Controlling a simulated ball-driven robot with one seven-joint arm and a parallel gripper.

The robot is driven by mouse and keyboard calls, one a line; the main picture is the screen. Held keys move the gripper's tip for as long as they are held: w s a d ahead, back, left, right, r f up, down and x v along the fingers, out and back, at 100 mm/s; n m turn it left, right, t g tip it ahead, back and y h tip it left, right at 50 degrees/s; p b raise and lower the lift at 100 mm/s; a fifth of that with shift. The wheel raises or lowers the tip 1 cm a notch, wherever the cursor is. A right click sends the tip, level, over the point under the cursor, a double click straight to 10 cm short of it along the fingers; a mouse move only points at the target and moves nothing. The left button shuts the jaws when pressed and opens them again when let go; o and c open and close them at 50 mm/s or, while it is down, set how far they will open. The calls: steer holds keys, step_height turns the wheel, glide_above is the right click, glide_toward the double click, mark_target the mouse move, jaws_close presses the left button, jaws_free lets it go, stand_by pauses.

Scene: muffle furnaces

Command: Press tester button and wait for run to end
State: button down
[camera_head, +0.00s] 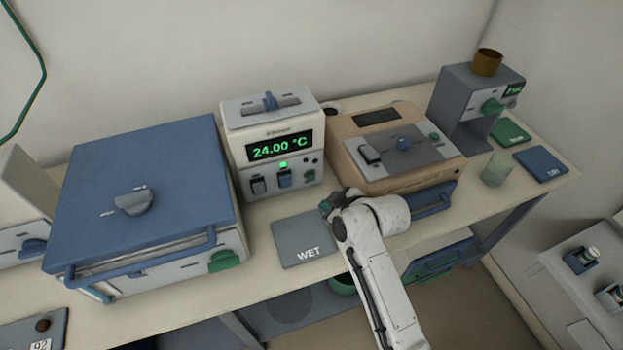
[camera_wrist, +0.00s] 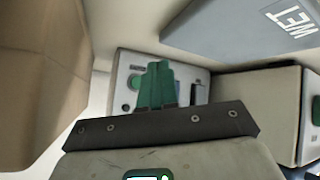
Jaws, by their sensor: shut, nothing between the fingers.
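A white instrument (camera_head: 275,150) with a green "24.00 °C" display stands at the back middle of the bench. A lit green square (camera_head: 283,164), switches and small dark buttons sit on its front. A grey tester-like unit (camera_head: 475,105) with a brown cup on top and a green knob stands at the far right. I cannot tell which is the tester. My gripper (camera_head: 328,207) is shut and empty over the WET mat's right edge. In the wrist view its green fingers (camera_wrist: 156,84) point at a pale panel (camera_wrist: 125,75) with a round green button; contact is not visible.
The grey WET mat (camera_head: 300,240) lies just left of my gripper. A tan box (camera_head: 395,145) stands close on the right, and a blue-lidded furnace (camera_head: 145,190) fills the left. A greenish beaker (camera_head: 497,168) stands at the right.

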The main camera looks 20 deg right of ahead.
mark_target(311, 176)
steer(key=w+b, duration=0.2)
steer(key=w, duration=0.2)
steer(key=shift+w+f, duration=0.1)
steer(key=shift+w, duration=0.2)
steer(key=shift+w+b, duration=0.5)
steer(key=shift+w, duration=0.45)
steer(key=shift+w, duration=0.15)
stand_by(1.0)
steer(key=shift+w, duration=0.3)
steer(key=shift+w+b, duration=0.35)
steer(key=shift+w, duration=0.1)
stand_by(0.6)
steer(key=shift+s+r, duration=0.15)
steer(key=shift+r, duration=0.05)
steer(key=shift+s+p, duration=0.75)
